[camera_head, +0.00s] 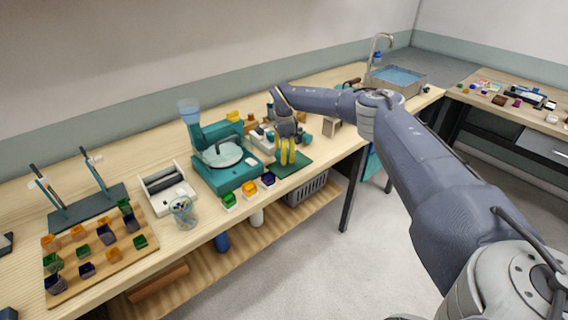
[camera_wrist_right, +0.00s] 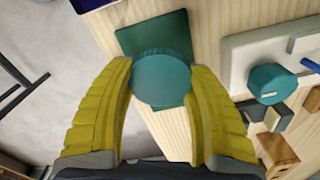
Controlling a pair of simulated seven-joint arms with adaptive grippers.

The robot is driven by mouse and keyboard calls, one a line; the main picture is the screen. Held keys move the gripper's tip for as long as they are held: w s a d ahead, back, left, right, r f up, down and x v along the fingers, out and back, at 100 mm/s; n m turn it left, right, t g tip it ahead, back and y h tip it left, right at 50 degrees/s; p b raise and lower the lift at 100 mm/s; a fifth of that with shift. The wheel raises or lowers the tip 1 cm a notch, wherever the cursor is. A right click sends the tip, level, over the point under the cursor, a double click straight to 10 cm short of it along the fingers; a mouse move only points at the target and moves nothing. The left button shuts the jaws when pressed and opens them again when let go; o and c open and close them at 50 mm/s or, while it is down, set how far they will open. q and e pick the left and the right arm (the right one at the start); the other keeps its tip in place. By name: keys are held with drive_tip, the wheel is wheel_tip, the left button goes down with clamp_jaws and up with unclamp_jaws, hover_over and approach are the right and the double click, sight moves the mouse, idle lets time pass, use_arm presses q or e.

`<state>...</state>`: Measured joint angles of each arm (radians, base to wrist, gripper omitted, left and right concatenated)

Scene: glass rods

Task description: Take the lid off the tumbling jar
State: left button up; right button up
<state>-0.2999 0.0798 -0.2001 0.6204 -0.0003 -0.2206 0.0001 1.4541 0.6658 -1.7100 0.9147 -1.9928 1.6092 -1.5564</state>
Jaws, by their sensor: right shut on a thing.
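A round teal lid (camera_wrist_right: 162,80) with a ribbed edge sits between the two yellow fingers of my right gripper (camera_wrist_right: 163,112), one finger on each side of it. The lid is over a dark teal square mat (camera_wrist_right: 155,35). The jar body cannot be made out; anything under the lid is hidden by it. In the head view the right gripper (camera_head: 287,152) points down over the mat (camera_head: 298,168) near the bench's front edge, and the lid is hidden by the fingers. My left gripper is not in view.
A white-based device with a teal cylinder (camera_wrist_right: 267,84) stands close to the right in the wrist view, with brown blocks (camera_wrist_right: 278,150) near it. In the head view a teal wheel machine (camera_head: 228,165) and small colored bins (camera_head: 248,188) stand left of the gripper.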

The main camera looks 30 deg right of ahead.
sight(284, 166)
drive_tip(key=shift+f, duration=2.25)
drive_tip(key=shift+f, duration=0.1)
drive_tip(key=o, duration=1.3)
